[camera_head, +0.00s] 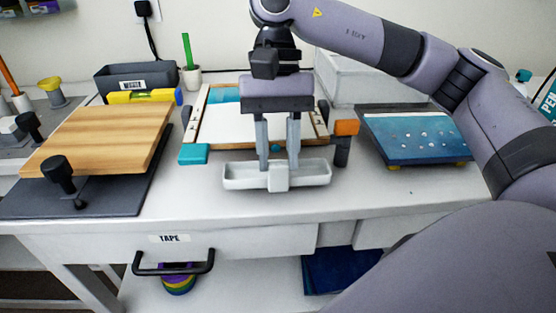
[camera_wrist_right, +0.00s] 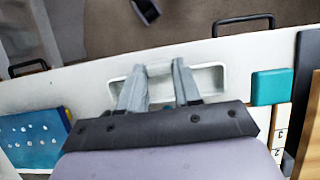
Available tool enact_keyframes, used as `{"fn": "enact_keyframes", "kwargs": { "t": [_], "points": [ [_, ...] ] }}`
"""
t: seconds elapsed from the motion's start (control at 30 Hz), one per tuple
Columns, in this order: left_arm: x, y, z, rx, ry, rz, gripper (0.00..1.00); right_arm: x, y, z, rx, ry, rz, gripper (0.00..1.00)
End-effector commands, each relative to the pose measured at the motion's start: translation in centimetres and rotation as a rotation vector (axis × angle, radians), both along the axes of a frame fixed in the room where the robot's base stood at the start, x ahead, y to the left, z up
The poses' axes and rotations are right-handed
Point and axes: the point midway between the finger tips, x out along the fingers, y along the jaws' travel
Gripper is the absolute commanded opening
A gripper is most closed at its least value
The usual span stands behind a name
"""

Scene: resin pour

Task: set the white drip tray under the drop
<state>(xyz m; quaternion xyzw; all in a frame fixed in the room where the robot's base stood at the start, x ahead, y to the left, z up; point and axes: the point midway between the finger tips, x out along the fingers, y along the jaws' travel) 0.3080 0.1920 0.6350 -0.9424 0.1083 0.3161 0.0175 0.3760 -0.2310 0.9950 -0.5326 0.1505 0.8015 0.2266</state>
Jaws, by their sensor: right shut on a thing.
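The white drip tray (camera_head: 313,174) is a shallow rectangular tray in front of the framed board, near the table's front edge. My right gripper (camera_head: 278,163) is shut on its middle from above. The right wrist view shows the tray (camera_wrist_right: 207,78) between the fingers (camera_wrist_right: 158,76). I cannot tell whether it touches the tabletop. A small teal drop (camera_head: 276,148) shows at the front edge of the framed board (camera_head: 230,128), just behind the tray, between my fingers. My left gripper is not in view.
A teal block (camera_head: 194,154) and an orange-topped clamp (camera_head: 346,128) flank the frame's front. A wooden board (camera_head: 100,135) lies left, a blue speckled panel (camera_head: 415,138) right. The TAPE drawer handle (camera_head: 173,264) juts out below. Bare tabletop lies either side of the tray.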

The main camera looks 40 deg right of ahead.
Motion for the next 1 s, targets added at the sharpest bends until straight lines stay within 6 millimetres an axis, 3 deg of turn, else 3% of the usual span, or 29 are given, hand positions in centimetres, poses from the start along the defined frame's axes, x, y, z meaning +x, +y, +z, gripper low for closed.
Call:
{"fn": "enact_keyframes", "kwargs": {
  "t": [0.13,0.5,0.53,0.6,1.0],
  "points": [
    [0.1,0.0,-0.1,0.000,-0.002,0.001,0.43,0.0,0.0,-1.9,0.000,0.000,0.001,0.00],
    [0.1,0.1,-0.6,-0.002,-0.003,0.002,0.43,0.0,0.0,-2.5,0.001,0.000,0.002,0.00],
    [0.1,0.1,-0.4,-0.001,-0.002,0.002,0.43,0.0,0.0,-2.3,0.001,0.000,0.002,0.42],
    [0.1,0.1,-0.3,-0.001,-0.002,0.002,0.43,0.0,0.0,-2.2,0.001,0.000,0.002,0.58],
    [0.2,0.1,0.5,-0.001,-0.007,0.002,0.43,0.0,0.0,-1.6,0.000,-0.001,0.001,0.58]
  ]
}}
